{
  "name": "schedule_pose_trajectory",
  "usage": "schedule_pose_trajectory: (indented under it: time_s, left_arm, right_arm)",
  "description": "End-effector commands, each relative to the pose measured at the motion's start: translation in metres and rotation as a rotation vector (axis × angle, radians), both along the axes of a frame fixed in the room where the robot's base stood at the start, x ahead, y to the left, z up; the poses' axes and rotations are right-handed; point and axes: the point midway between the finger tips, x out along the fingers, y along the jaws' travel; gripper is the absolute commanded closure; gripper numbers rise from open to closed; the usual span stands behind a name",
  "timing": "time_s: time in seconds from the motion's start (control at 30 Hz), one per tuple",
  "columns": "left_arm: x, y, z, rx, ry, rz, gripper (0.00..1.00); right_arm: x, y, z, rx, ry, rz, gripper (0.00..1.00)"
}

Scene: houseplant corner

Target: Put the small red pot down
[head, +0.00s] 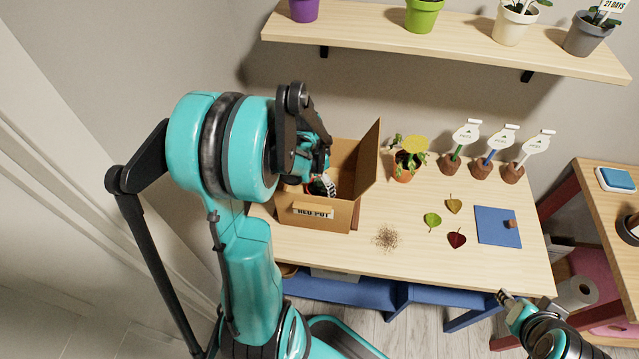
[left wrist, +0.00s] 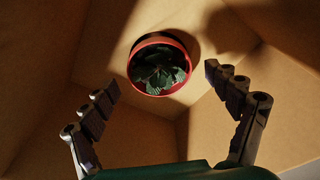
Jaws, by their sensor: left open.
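The small red pot (left wrist: 146,87) with dark green leaves stands inside the cardboard box (head: 283,215), which is labelled RED POT. In the head view the pot (head: 317,188) is mostly hidden by my left gripper (head: 325,181). My left gripper reaches down into the box. In the left wrist view its two fingers (left wrist: 163,88) are spread wide, with the pot seen beyond and between them, and neither finger appears to touch it. My right gripper (head: 512,302) is at the lower right, off the table's front edge; its jaw opening is unclear.
The box has a raised flap (head: 370,168) on its right. On the table are a potted plant (head: 404,172), several labelled stakes in small pots, loose leaves (head: 432,220), a soil patch (head: 386,237) and a blue mat (head: 492,233). A shelf (head: 450,42) with pots hangs above.

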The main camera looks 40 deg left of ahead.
Motion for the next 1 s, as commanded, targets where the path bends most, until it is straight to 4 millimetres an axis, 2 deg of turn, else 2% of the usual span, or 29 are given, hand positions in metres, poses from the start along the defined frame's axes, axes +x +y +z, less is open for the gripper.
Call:
schedule_pose_trajectory:
  time_s: [0.03,0.2,0.4,0.57,1.0]
  left_arm:
    - [-0.003,0.000,0.017,0.000,0.000,0.001,0.12]
    - [-0.008,0.002,0.056,0.000,0.000,0.001,0.12]
    - [-0.013,0.003,0.086,0.000,0.000,0.001,0.12]
    - [-0.014,0.004,0.095,0.000,0.000,0.001,0.12]
    - [-0.014,0.004,0.095,0.000,0.000,0.000,0.12]
  right_arm:
    - [0.000,0.000,0.009,0.000,0.000,0.000,0.60]
    - [0.000,0.000,0.024,0.000,0.000,0.000,0.60]
    - [0.000,0.000,0.034,0.000,0.000,0.000,0.60]
    - [0.000,0.000,0.036,0.000,0.000,0.000,0.60]
    - [0.000,0.000,0.035,0.000,0.000,0.000,0.60]
